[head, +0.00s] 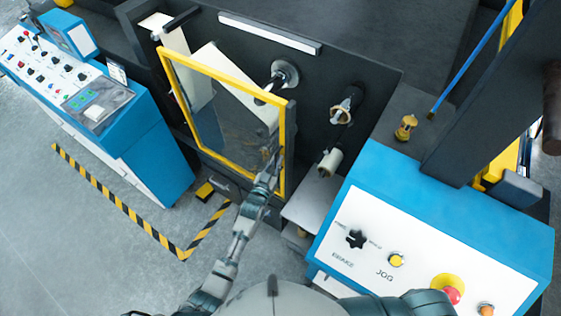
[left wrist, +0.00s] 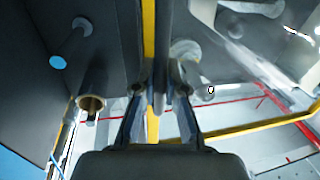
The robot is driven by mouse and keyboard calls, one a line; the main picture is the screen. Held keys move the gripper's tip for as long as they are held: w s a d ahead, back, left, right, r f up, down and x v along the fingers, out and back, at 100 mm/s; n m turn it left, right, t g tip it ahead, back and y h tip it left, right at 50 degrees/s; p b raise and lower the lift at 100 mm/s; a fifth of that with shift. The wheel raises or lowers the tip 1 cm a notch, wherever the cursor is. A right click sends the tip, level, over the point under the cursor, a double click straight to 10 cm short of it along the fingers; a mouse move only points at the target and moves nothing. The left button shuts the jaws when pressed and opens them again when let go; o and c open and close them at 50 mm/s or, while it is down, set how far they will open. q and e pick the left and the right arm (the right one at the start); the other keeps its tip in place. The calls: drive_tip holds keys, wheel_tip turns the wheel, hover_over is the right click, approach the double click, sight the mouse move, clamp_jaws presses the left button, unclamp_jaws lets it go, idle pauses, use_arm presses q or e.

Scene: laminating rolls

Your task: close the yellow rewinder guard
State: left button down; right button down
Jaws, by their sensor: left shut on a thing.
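The yellow rewinder guard (head: 222,74) is a yellow frame around a clear panel, in front of the dark machine face. A pale sheet or roll shows through the panel. My left gripper (head: 271,168) is at the guard's right-hand upright, towards its lower end. In the left wrist view, the fingers of my left gripper (left wrist: 161,105) are shut around a slim grey bar (left wrist: 160,60) beside the guard's yellow upright (left wrist: 149,35). I cannot tell how wide the gap between guard and machine is. My right gripper is not in view.
A blue control console (head: 150,150) stands at the left. A blue and white panel (head: 420,240) with knobs and a red button stands at the right. Spindles (head: 342,112) stick out of the machine face. Striped floor tape (head: 120,207) marks open floor.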

use_arm(q)
drive_tip(key=shift+s+f, duration=0.1)
drive_tip(key=shift+f, duration=0.15)
drive_tip(key=shift+d, duration=0.1)
drive_tip(key=c, duration=1.5)
unclamp_jaws()
drive_tip(key=shift+s+d, duration=0.1)
drive_tip(key=o, duration=0.3)
drive_tip(key=shift+d+r, duration=0.1)
drive_tip(key=v, duration=1.2)
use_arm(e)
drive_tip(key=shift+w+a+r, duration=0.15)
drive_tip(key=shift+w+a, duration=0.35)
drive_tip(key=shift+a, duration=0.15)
use_arm(q)
drive_tip(key=shift+d, duration=0.15)
